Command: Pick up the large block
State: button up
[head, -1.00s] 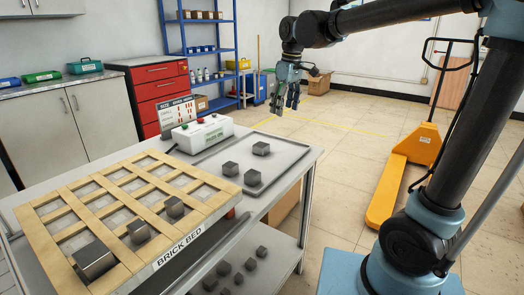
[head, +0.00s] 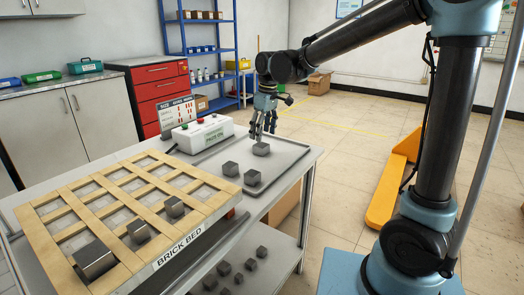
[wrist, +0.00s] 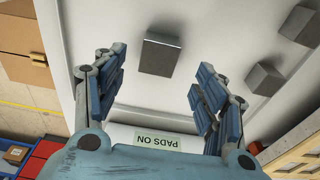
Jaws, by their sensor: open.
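My gripper (head: 264,130) is open and empty, pointing down over the far part of the grey tray (head: 210,150). A dark grey block (head: 261,149) stands on the tray just below its fingers. In the wrist view this block (wrist: 160,53) lies ahead of the gap between the open fingers, apart from them. Two more blocks (head: 230,169) (head: 252,177) stand nearer on the tray. The biggest-looking block (head: 95,260) sits at the near corner of the wooden brick bed (head: 185,215), beside two smaller ones (head: 138,232) (head: 174,207).
A white control box (head: 203,132) marked PADS ON stands behind the tray, with a size sign (head: 176,111) behind it. Several small blocks lie on the lower shelf (head: 245,270). A yellow pallet jack (head: 385,190) is on the floor to the right.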

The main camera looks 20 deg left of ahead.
aim_at(261, 144)
jog(key=shift+w+a+f, duration=0.1)
jog(key=shift+a+f, duration=0.05)
jog(key=shift+f, duration=0.95)
jog(key=shift+w+a+f, duration=0.1)
jog(key=shift+a+f, duration=0.05)
jog(key=shift+f, duration=0.9)
jog(key=shift+w+a+f, duration=0.1)
jog(key=shift+a+f, duration=0.05)
jog(key=shift+f, duration=0.95)
grip_shut()
